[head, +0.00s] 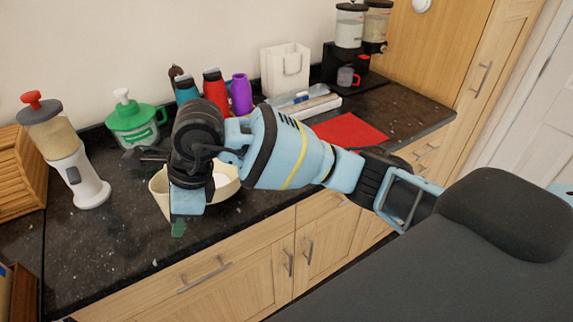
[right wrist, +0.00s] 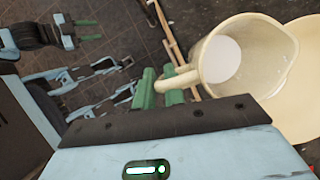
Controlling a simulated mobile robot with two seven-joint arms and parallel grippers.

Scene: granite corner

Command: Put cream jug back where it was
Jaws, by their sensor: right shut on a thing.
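The cream jug (right wrist: 222,58) shows in the right wrist view, pale and glossy, with its mouth towards the camera and a white area inside. My right gripper (right wrist: 160,92) is shut on its handle, with green fingertips on either side. In the head view this gripper (head: 178,228) hangs at the counter's front edge, and the arm hides most of the jug. A larger cream vessel (right wrist: 300,90) lies beside or behind the jug; I cannot tell whether they touch. My left gripper (right wrist: 88,30) shows small in the right wrist view, its green fingers apart and empty.
A red mat (head: 348,131) lies right. The front left counter is clear.

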